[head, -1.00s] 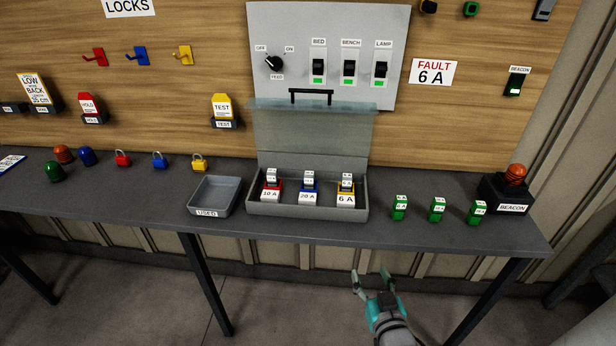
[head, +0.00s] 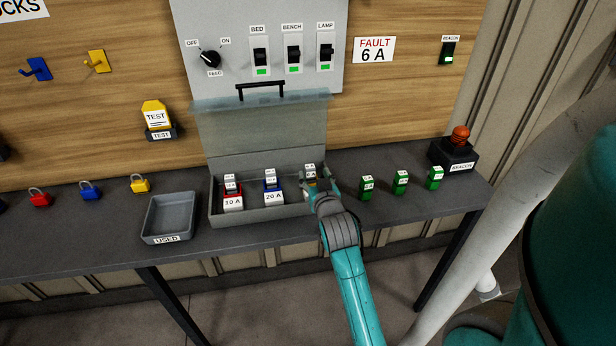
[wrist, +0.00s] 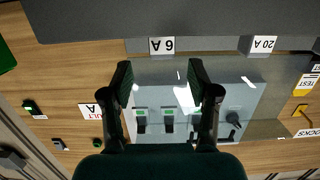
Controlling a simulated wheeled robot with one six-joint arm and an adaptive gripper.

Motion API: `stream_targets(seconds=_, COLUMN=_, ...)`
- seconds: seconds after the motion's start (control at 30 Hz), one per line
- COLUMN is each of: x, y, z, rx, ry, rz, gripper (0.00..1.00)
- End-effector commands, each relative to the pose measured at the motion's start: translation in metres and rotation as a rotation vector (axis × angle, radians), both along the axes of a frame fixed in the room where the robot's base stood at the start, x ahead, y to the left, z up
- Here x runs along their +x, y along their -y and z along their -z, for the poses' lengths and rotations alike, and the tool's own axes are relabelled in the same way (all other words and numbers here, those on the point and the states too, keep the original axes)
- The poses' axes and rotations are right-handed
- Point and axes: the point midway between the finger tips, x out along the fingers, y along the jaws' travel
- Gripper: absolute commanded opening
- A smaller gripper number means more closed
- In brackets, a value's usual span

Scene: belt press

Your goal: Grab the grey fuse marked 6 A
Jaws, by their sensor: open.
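The fuse in the 6 A place (head: 310,170) stands upright at the right end of the open grey fuse box (head: 258,214). Its pale top shows in the head view; its marking is too small to read and its lower part is hidden behind my gripper. My gripper (head: 319,184) is open and empty, over the box's right end, its fingers just in front of this fuse; I cannot tell if they touch it. In the wrist view the upside-down 6 A label (wrist: 161,45) lies beyond and between the open fingertips (wrist: 160,75); the fuse itself cannot be made out there.
Fuses at 10 A (head: 231,183) and 20 A (head: 271,180) stand left in the box, under the raised clear lid (head: 262,128). Several green fuses (head: 400,183) and the beacon (head: 453,152) stand right. The USED tray (head: 170,215) is left.

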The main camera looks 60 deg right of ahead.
Motion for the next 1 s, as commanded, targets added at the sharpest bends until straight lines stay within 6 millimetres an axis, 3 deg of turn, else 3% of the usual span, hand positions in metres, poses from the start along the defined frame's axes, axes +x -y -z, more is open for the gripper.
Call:
stream_targets(seconds=0.5, x=0.037, y=0.037, z=0.008, rx=-0.001, ry=0.001, rz=0.0, gripper=0.6)
stream_targets(seconds=0.8, x=0.039, y=0.04, z=0.009, rx=0.0, ry=0.0, rz=0.0, gripper=0.6)
stream_targets(seconds=1.0, x=0.039, y=0.04, z=0.009, rx=0.0, ry=0.0, rz=0.0, gripper=0.1)
